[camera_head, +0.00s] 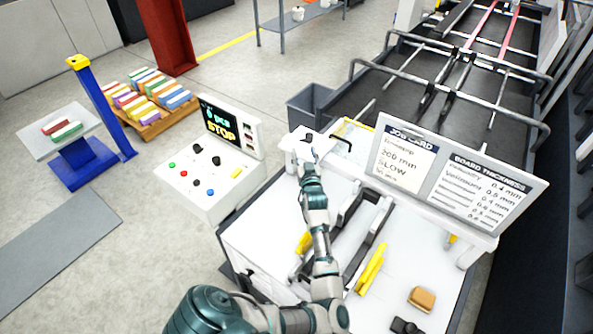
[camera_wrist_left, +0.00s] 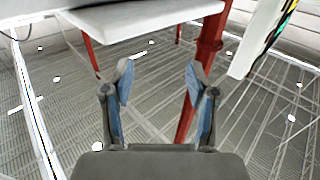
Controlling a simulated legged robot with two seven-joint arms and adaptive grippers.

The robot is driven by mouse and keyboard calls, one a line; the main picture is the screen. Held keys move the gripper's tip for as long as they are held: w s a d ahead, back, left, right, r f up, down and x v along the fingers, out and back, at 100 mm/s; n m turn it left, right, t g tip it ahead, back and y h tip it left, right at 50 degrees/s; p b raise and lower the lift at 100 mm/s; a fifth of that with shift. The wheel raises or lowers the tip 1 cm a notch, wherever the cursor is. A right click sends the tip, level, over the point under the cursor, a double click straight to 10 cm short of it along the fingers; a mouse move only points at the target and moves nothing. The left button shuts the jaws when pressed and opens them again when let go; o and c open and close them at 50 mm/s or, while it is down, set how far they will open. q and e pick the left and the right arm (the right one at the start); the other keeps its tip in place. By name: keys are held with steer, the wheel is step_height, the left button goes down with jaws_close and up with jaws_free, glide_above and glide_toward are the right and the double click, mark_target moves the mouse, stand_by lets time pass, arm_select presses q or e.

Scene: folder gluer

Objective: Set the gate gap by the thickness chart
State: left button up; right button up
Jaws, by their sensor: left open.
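The thickness chart (camera_head: 487,192), headed BOARD THICKNESS, is on the right half of a white panel. Several of its mm values are legible, but small. The job card (camera_head: 403,160) is on the left half and shows 200 mm and SLOW. My left gripper (camera_head: 307,146) is at a small white block with a dark knob at the table's far edge; I cannot tell whether it touches. In the left wrist view my left gripper (camera_wrist_left: 158,82) is open, with nothing between its fingers, facing upward towards the ceiling. I cannot make out the gate clearly. My right gripper is not in view.
A control console (camera_head: 207,172) with a STOP display stands left of the white table (camera_head: 270,222). Yellow tools (camera_head: 371,270) and a sponge-like block (camera_head: 421,299) lie on the table. The dark conveyor (camera_head: 400,92) with metal rails lies behind. A grey bin (camera_head: 309,105) stands beside it.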

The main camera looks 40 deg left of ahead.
arm_select(q)
steer(key=s+d+b, duration=0.1)
steer(key=s+d, duration=0.3)
steer(key=s, duration=0.4)
steer(key=shift+s+d, duration=0.3)
steer(key=shift+d, duration=0.05)
steer(key=shift+f+b, duration=0.1)
steer(key=shift+b, duration=0.25)
stand_by(0.3)
steer(key=v, duration=0.8)
steer(key=shift+f, duration=0.1)
